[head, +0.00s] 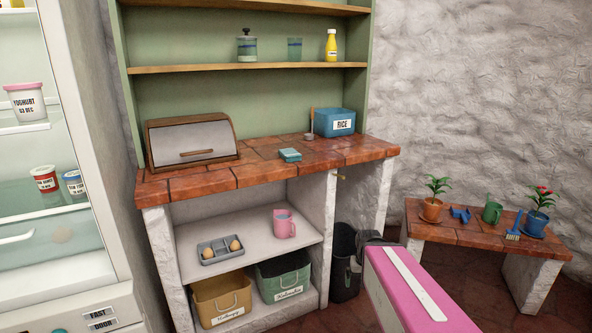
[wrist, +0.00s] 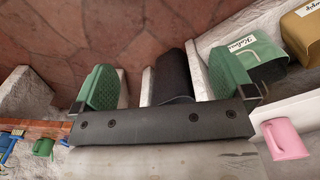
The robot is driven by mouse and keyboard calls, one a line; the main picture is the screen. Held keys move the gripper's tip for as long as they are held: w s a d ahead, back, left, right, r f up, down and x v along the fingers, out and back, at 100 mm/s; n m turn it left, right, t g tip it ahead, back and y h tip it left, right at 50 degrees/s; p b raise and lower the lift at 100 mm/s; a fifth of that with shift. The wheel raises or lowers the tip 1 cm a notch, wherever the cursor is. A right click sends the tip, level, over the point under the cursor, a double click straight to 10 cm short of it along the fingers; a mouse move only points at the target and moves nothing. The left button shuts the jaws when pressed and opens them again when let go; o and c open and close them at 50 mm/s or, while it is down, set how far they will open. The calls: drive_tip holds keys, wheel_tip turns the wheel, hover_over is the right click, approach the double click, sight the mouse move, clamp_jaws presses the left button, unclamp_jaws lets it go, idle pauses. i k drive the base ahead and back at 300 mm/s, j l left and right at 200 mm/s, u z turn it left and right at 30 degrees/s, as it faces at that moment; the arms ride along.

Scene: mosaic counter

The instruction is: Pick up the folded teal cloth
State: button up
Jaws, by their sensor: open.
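The folded teal cloth (head: 290,155) lies flat on the red-brown tiled counter (head: 222,174), near its middle and right of the bread box. In the head view, my pink arm reaches in from the lower right, and the dark end of it sits right of and below the counter, well apart from the cloth. In the wrist view, my gripper (wrist: 165,75) is open, with its two green fingers wide apart and nothing held between them. The cloth does not show in the wrist view.
On the counter stand the bread box (head: 190,143) and a blue rice tin (head: 336,122). Below are a pink mug (head: 284,224), an egg tray (head: 221,250), two bins and a black bin (head: 345,262). A low bench (head: 470,240) with plants stands right. Counter around the cloth is clear.

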sight(289, 154)
drive_tip(key=u, duration=2.4)
drive_tip(key=z, duration=1.75)
drive_tip(key=k, duration=0.5)
